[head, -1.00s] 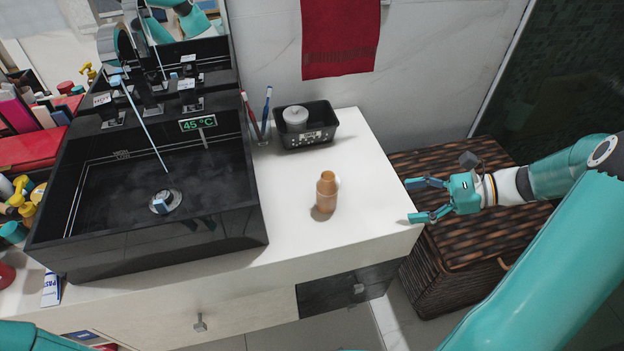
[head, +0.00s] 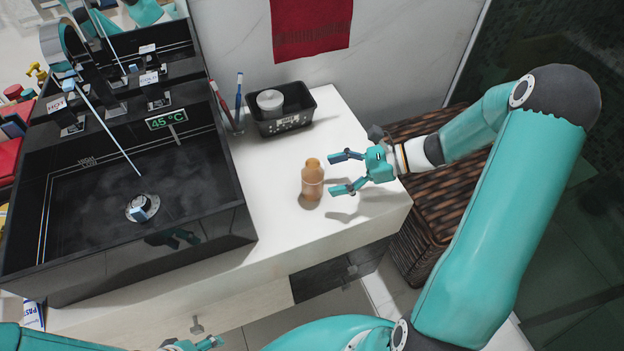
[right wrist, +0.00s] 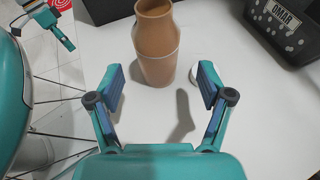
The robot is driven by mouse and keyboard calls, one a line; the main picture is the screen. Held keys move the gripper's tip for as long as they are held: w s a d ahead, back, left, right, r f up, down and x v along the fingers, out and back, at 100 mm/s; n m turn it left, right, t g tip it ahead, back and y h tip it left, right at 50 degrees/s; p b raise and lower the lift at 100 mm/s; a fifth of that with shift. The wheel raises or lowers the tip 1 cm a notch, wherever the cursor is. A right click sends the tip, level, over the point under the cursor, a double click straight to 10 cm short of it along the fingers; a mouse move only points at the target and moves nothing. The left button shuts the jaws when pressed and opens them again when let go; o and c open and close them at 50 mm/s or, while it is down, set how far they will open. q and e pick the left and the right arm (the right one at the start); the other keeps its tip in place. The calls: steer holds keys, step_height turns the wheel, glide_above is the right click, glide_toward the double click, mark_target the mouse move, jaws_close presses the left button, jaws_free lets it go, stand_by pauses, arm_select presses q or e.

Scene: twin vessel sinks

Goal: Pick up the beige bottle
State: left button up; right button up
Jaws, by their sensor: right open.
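The beige bottle (head: 312,182) stands upright on the white counter, right of the black sink. It also shows in the right wrist view (right wrist: 157,45), ahead of the jaws. My right gripper (head: 336,173) is open just right of the bottle, its two fingers pointing at it. In the right wrist view its fingertips (right wrist: 159,85) are spread with bare counter between them, and the bottle stands beyond, apart from them. My left gripper (head: 205,343) shows only in part at the bottom edge of the head view; its jaws are not clear.
A black basket (head: 283,112) with a white jar stands behind the bottle, next to two toothbrushes (head: 231,105). A small white round thing (right wrist: 194,76) lies beside the bottle. The black sink (head: 130,200) fills the left. A wicker hamper (head: 425,215) stands right of the counter.

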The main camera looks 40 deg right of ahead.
mark_target(313, 179)
steer(key=shift+a+r+p+x, duration=0.1)
steer(key=shift+r+p+x, duration=0.05)
steer(key=shift+x, duration=1.25)
steer(key=shift+a+r+p+x, duration=0.1)
steer(key=shift+r+p+x, duration=0.05)
steer(key=shift+x, duration=1.25)
steer(key=shift+s, duration=0.1)
steer(key=c, duration=1.2)
